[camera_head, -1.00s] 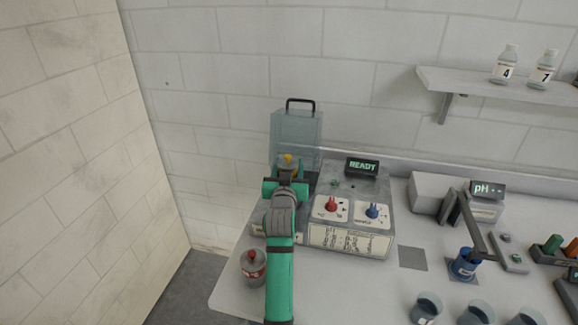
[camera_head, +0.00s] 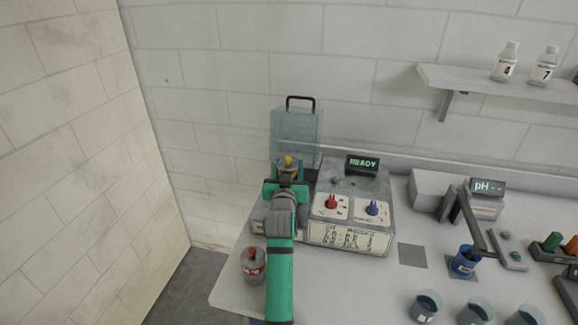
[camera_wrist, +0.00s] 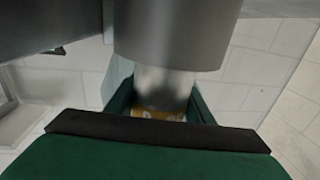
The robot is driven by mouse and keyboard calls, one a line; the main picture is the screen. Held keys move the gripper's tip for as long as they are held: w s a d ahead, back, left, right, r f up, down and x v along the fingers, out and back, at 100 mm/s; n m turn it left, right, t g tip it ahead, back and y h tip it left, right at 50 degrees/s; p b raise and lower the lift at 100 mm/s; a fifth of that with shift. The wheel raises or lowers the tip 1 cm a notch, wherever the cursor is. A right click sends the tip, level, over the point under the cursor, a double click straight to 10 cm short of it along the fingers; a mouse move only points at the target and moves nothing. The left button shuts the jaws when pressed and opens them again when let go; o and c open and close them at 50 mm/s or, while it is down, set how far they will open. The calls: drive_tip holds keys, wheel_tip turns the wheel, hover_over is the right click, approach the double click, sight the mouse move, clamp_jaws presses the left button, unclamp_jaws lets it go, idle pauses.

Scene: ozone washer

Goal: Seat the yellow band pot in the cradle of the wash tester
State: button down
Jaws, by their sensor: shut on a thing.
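My gripper (camera_head: 286,176) is over the left part of the wash tester (camera_head: 350,236), in front of its raised clear cover (camera_head: 296,132). It is shut on the yellow band pot (camera_head: 287,162), whose yellow top shows just beyond the wrist. In the wrist view the pot's yellow band (camera_wrist: 158,114) shows between the dark green fingers, under a grey metal cylinder (camera_wrist: 168,35). The cradle is hidden behind my arm and gripper, so I cannot tell whether the pot touches it.
A red-marked pot (camera_head: 253,265) stands left of my arm near the table edge. The tester has a red knob (camera_head: 331,203), a blue knob (camera_head: 373,209) and a READY display (camera_head: 362,164). A blue cup (camera_head: 463,262) and several beakers stand on the right.

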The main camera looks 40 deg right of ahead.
drive_tip(key=shift+f, duration=0.5)
drive_tip(key=c, duration=0.8)
unclamp_jaws()
drive_tip(key=shift+f, duration=0.25)
drive_tip(key=v, duration=1)
drive_tip(key=shift+s+a+r, duration=0.2)
drive_tip(key=shift+s, duration=0.05)
